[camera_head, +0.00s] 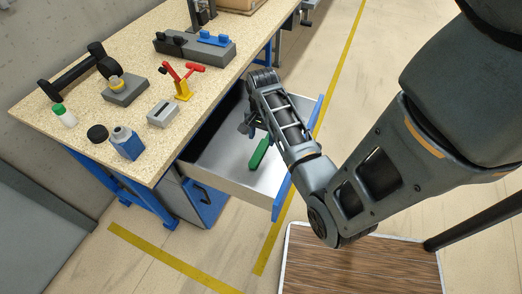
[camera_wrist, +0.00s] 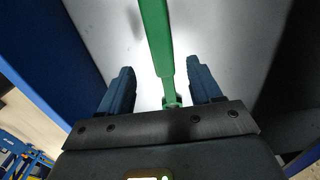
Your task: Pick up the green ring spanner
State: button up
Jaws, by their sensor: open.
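The green ring spanner (camera_head: 259,153) lies in the open drawer (camera_head: 222,160) of the workbench, partly hidden by my arm in the head view. In the wrist view the green spanner (camera_wrist: 157,40) runs from the top edge down between my two fingers. Its lower end narrows to a small ring close to the gripper's palm. My gripper (camera_head: 249,124) is over the drawer, and its fingers are mostly hidden in the head view. In the wrist view my gripper (camera_wrist: 162,88) is open, with a gap between the spanner and each finger.
The drawer has raised walls and a blue front (camera_head: 283,196). A brown-topped platform (camera_head: 360,270) stands at the lower right.

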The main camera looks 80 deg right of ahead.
aim_at(261, 148)
jog(key=shift+w+a+f, duration=0.1)
jog(key=shift+w+f, duration=0.05)
jog(key=shift+f, duration=3)
grip_shut()
notch_tip(261, 148, up, 10)
jog(key=c, duration=0.7)
grip_release()
grip_shut()
